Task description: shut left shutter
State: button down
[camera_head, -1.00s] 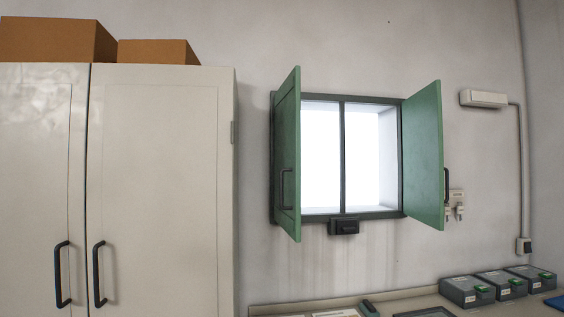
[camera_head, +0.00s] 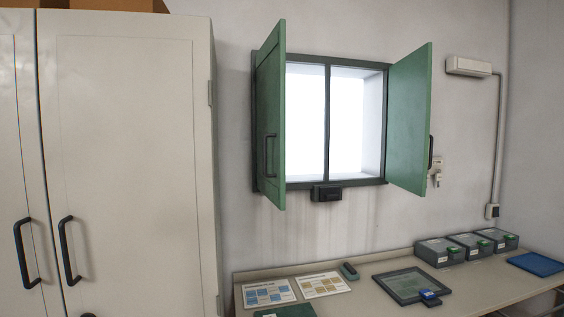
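The left shutter (camera_head: 269,115) is a green panel hinged on the left side of a dark window frame (camera_head: 320,184). It stands open, swung out from the wall. A dark bar handle (camera_head: 270,154) sits on its face near the lower free edge. The right shutter (camera_head: 409,120) is also green and stands open, with a dark handle (camera_head: 430,152) at its outer side. A small black latch box (camera_head: 326,193) is fixed below the middle of the window sill. My gripper is not in view.
A tall pale cabinet (camera_head: 128,150) with black handles fills the left side, close to the left shutter. Below the window, a bench (camera_head: 372,268) holds cards (camera_head: 268,293), a dark framed tray (camera_head: 411,285), grey boxes (camera_head: 470,243) and a blue tray (camera_head: 536,263).

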aim_at(270, 73)
jog(key=z, duration=0.15)
jog(key=i, duration=1.1)
